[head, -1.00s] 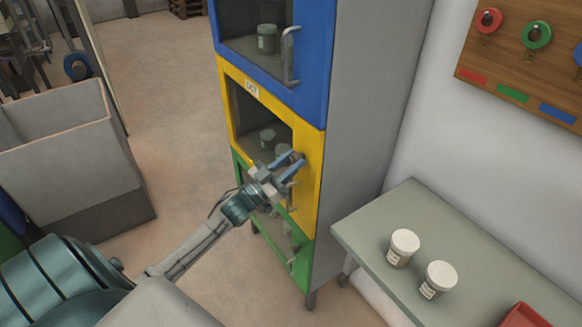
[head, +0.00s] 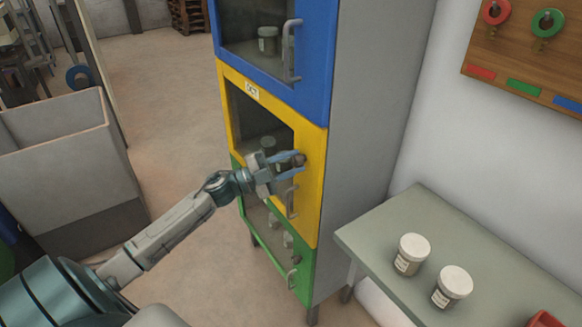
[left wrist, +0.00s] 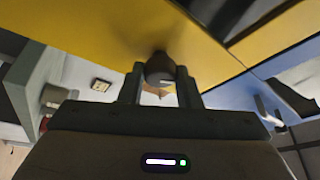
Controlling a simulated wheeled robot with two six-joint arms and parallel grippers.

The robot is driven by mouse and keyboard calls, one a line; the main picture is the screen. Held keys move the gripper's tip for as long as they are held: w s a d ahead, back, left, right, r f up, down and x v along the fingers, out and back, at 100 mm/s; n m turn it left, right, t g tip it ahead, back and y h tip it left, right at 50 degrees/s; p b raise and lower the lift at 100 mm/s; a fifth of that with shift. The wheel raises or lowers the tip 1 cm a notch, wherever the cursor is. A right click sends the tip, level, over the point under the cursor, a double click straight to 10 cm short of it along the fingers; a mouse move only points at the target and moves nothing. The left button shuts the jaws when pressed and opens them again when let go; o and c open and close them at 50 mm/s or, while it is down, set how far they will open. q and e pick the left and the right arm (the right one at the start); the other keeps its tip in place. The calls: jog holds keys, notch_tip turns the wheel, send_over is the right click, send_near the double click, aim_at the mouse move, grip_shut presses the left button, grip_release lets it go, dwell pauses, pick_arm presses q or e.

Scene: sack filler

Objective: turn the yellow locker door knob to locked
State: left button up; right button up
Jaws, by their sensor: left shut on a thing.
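The yellow locker door (head: 311,190) is the middle one of a stacked locker and appears closed. Its round dark knob (head: 299,160) sits on the right part of the door, above a vertical handle (head: 291,202). My left gripper (head: 292,166) reaches the knob from the left, its fingers on either side of it. In the left wrist view the knob (left wrist: 160,68) lies between the two fingertips (left wrist: 161,80), and the gripper is shut on it. The knob's mark is too small to read. My right gripper does not show.
A blue door (head: 310,60) is above and a green door (head: 300,270) below. A grey table (head: 385,235) with two white-lidded jars (head: 411,254) stands at the right. A grey bin (head: 70,170) stands at the left. The floor between is clear.

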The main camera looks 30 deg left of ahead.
pick_arm(q)
jog(key=shift+m+g, duration=0.4)
jog(key=shift+m, duration=0.6)
jog(key=shift+r+m+g, duration=0.15)
jog(key=shift+m+g, duration=0.45)
jog(key=shift+m, duration=1)
jog(key=o, duration=1)
jog(key=shift+c, duration=0.2)
jog(key=shift+a+b, duration=0.1)
jog(key=shift+b, duration=0.2)
